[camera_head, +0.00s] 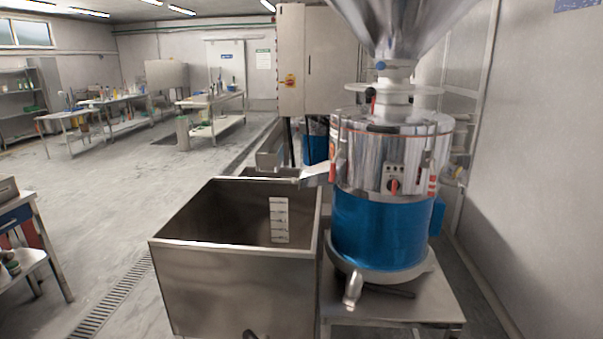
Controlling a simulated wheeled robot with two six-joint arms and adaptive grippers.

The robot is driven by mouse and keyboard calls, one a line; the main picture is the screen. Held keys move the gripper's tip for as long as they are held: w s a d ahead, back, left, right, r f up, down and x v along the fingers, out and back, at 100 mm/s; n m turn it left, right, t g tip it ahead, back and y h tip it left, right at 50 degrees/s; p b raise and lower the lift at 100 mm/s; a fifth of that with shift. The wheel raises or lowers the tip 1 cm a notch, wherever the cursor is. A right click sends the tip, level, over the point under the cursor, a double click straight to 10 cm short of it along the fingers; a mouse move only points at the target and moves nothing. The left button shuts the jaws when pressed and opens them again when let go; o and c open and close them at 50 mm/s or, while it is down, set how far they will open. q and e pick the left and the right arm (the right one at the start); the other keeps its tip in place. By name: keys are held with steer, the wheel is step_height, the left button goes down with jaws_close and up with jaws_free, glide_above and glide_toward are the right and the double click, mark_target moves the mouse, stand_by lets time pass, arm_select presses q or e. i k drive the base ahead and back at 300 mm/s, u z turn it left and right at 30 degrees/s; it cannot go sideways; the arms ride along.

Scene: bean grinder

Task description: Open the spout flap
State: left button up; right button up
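The grinder has a polished steel upper drum (370,155) and a blue lower body (378,232), and it stands upright right of centre. A short metal spout (315,173) slopes from its left side over the rim of a steel bin (230,285). A flap cannot be made out clearly on the spout, so I cannot tell how it stands. Neither of my grippers is in view.
A steel hopper (395,25) sits above the grinder. A metal outlet (353,290) juts from its base over a steel stand (425,295). A wall (545,150) closes the right side. A small dark part shows at the bottom edge. The floor (120,200) at left is open.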

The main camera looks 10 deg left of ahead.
mark_target(294, 180)
steer(key=i, duration=1.05)
steer(key=z, duration=0.15)
